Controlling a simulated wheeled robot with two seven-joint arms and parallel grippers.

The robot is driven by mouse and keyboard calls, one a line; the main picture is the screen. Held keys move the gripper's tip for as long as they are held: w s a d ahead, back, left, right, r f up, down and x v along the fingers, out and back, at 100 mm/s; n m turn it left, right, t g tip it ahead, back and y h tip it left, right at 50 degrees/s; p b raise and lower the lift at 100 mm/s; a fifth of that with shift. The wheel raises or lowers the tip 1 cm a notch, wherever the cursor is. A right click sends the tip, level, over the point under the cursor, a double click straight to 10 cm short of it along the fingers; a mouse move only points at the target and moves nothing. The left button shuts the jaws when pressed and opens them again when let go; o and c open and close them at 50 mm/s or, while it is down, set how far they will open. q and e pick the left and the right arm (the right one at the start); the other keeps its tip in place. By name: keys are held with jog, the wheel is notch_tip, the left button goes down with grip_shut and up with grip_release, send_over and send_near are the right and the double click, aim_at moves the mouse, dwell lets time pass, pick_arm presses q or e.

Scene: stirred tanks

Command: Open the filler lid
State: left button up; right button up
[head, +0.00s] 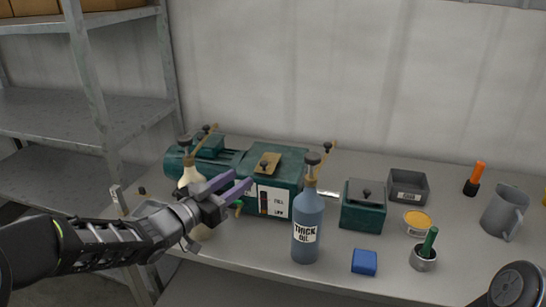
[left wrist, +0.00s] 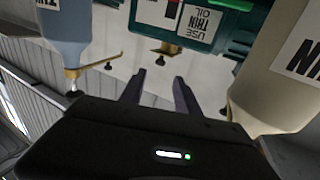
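A green tank machine (head: 285,200) with white label plates stands on the bench. The tan filler lid (head: 267,163) with a dark knob lies flat on its top and looks closed. My left gripper (head: 241,180) is open and empty, with purple fingers in front of the machine, below lid height. In the left wrist view the fingers (left wrist: 160,78) are apart with nothing between them. The machine's label there reads "USE THIN OIL" (left wrist: 200,25), upside down. My right gripper is out of view.
A blue "THICK OIL" bottle (head: 307,230) stands right of my left gripper; a cream bottle (head: 190,178) is partly hidden behind my arm. To the right are a green lidded box (head: 363,207), grey tray (head: 407,187), blue block (head: 364,262), yellow tin (head: 417,221) and grey jug (head: 503,213).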

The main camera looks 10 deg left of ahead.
aim_at(261, 164)
pick_arm(q)
jog(key=shift+p+x, duration=0.45)
jog(key=shift+x, duration=3.7)
jog(key=shift+c, duration=0.3)
grip_shut()
